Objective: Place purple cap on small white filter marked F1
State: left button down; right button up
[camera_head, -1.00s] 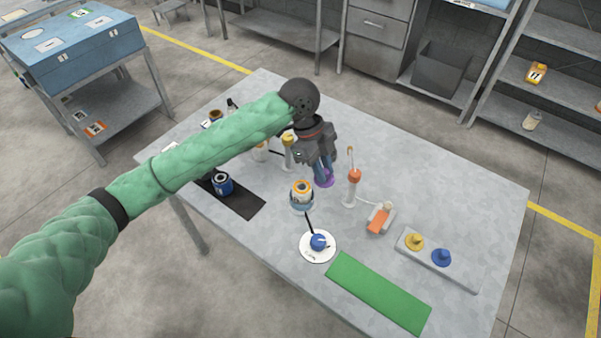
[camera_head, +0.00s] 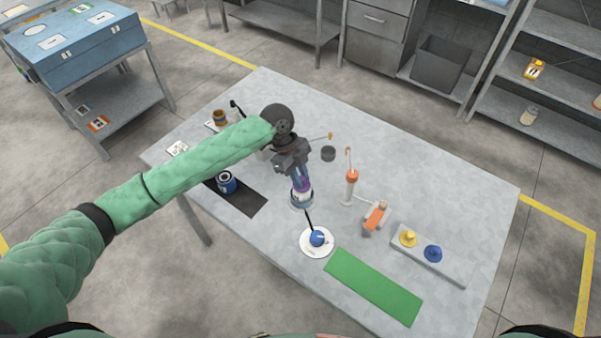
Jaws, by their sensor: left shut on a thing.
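My left gripper (camera_head: 301,179) points down over the middle of the table, its fingers shut on the purple cap (camera_head: 303,186). The cap is right at the top of the small white filter (camera_head: 302,199), in line with it. I cannot tell whether the cap touches or is seated on it. The filter stands upright and has a bluish lower part. Its top is hidden by the cap and fingers, and I cannot read an F1 mark. My right gripper is not in view.
A grey plate (camera_head: 440,262) holds yellow and blue caps. A green mat (camera_head: 373,287) lies in front. The table's right side is clear.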

pick_arm(q)
jog(key=shift+f, duration=0.3)
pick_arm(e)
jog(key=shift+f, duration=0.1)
pick_arm(q)
jog(key=c, duration=1.3)
grip_release()
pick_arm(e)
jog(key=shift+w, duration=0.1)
pick_arm(q)
jog(key=shift+r, duration=0.1)
